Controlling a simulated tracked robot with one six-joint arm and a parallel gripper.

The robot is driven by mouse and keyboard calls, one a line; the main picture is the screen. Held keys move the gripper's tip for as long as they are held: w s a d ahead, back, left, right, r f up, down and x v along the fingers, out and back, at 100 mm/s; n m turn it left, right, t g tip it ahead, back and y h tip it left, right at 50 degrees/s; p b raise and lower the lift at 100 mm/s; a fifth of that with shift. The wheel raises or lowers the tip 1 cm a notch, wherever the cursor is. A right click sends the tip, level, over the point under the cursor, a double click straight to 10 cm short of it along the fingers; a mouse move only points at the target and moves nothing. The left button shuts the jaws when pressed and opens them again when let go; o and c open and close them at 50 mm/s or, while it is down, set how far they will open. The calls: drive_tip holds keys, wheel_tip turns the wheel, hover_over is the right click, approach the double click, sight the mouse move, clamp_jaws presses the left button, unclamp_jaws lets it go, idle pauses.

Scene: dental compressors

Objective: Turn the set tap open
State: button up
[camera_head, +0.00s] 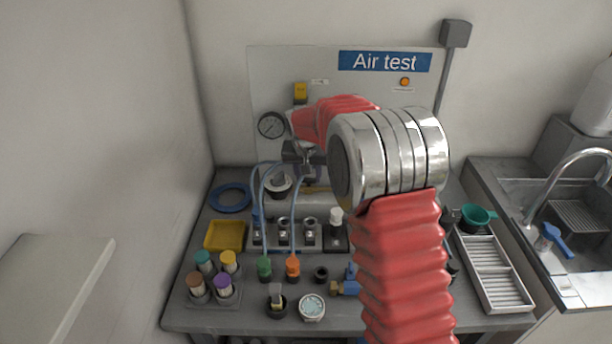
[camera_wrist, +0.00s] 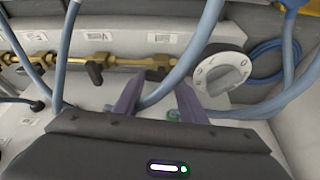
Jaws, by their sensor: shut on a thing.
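A brass pipe (camera_wrist: 60,62) with several small dark taps runs along the panel in the wrist view. One dark tap (camera_wrist: 155,75) sits between the fingertips of my gripper (camera_wrist: 163,84). The two purple-grey fingers stand on either side of its handle, and my gripper is shut on it. A pale hose crosses in front and partly hides the tap and fingers. In the head view my gripper (camera_head: 303,160) is at the bench's back, and my red-sleeved arm hides much of the pipe. The tap's exact angle is hard to read.
A white dial (camera_wrist: 222,73) is close to the right finger in the wrist view. Blue hoses (camera_head: 262,205) loop near my gripper. A pressure gauge (camera_head: 271,125) is on the panel. Vials (camera_head: 213,275), a yellow tray (camera_head: 224,236) and a slotted rack (camera_head: 493,270) stand on the bench.

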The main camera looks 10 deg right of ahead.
drive_tip(key=shift+c, duration=0.9)
drive_tip(key=shift+n+y, duration=0.3)
drive_tip(key=shift+n, duration=0.5)
drive_tip(key=o, duration=1.1)
drive_tip(key=shift+c, duration=0.2)
drive_tip(key=shift+r, duration=0.15)
drive_tip(key=v, duration=1.3)
drive_tip(key=shift+s, duration=0.25)
drive_tip(key=shift+r, duration=0.15)
